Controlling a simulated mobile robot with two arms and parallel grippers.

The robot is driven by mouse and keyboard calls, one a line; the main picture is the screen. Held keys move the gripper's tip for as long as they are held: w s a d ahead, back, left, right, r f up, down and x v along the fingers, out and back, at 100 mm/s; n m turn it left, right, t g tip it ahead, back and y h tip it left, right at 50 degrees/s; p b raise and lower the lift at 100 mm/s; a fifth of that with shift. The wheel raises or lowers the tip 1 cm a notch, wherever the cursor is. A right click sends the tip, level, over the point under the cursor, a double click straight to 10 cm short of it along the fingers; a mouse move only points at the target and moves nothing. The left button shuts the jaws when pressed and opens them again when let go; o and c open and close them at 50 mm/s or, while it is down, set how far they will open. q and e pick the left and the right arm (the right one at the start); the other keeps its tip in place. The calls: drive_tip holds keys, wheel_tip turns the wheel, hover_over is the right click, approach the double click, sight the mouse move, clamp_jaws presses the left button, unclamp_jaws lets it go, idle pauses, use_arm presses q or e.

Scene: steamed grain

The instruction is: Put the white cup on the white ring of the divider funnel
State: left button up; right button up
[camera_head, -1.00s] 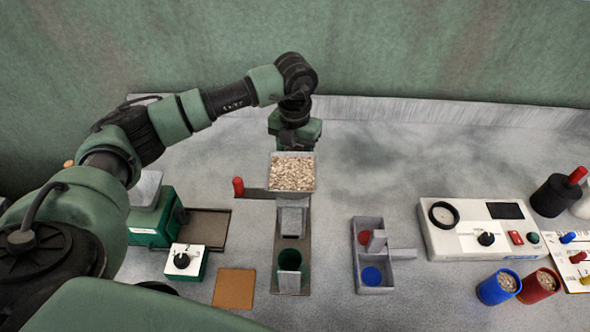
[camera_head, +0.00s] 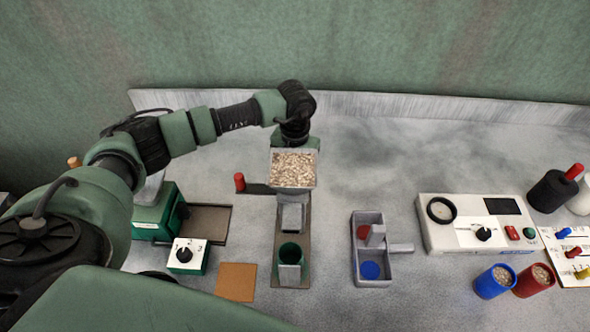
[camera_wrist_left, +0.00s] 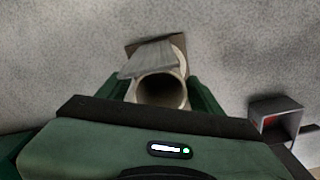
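My left gripper (camera_head: 296,143) is behind the grain-filled hopper (camera_head: 293,169) in the head view, which hides its fingertips. In the left wrist view its green fingers (camera_wrist_left: 160,92) are on both sides of a pale cup (camera_wrist_left: 160,88), which I take to be the white cup. They look closed on it, and its open round mouth faces the camera. A white ring (camera_wrist_left: 179,46) shows just beyond the cup, partly covered by a grey plate. I cannot tell whether the cup touches the ring. My right gripper is not in view.
A grey tray (camera_head: 388,268) with red and blue discs stands to the right. A control box (camera_head: 440,238), blue cup (camera_head: 491,284) and red cup (camera_head: 531,283) with grain are farther right. A green machine (camera_head: 154,219) and dial box (camera_head: 187,255) stand left.

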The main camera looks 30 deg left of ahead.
use_arm(q)
drive_tip(key=shift+r, duration=0.1)
drive_tip(key=shift+r, duration=0.2)
wheel_tip(320, 180, up, 12)
drive_tip(key=b, duration=0.3)
drive_tip(key=shift+b, duration=0.3)
